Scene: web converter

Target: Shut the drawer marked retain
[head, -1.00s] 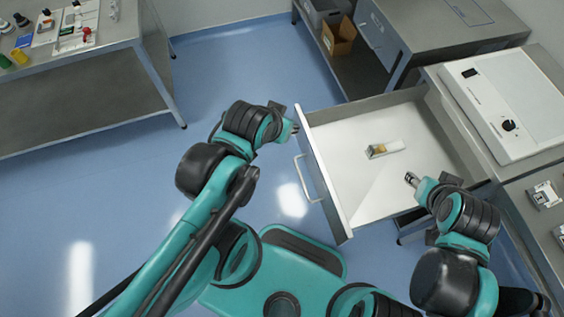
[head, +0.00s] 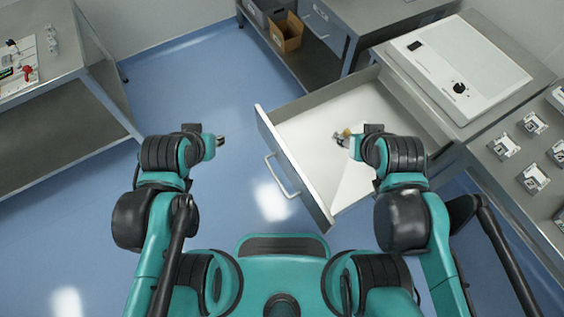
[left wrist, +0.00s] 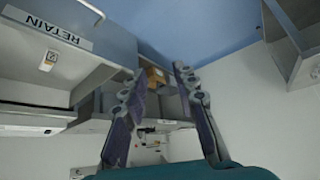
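The drawer marked retain (head: 290,161) stands wide open, its bar handle (head: 282,177) facing the lower left. In the left wrist view its front carries the RETAIN label (left wrist: 46,29), seen upside down. A small white-and-yellow item lies inside (left wrist: 48,61); in the head view my right gripper partly covers it. My left gripper (head: 221,140) is in front of the drawer, to the left of its front panel and apart from it. In the left wrist view its fingers (left wrist: 157,71) are spread with nothing between them. My right gripper (head: 338,140) is over the open drawer; its fingers are too small to judge.
The counter right of the drawer holds a white panel with a black knob (head: 460,72) and several small metal fixtures (head: 535,178). A bench (head: 60,100) stands at the left. A cardboard box (head: 286,32) sits on a low shelf behind. The blue floor between is clear.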

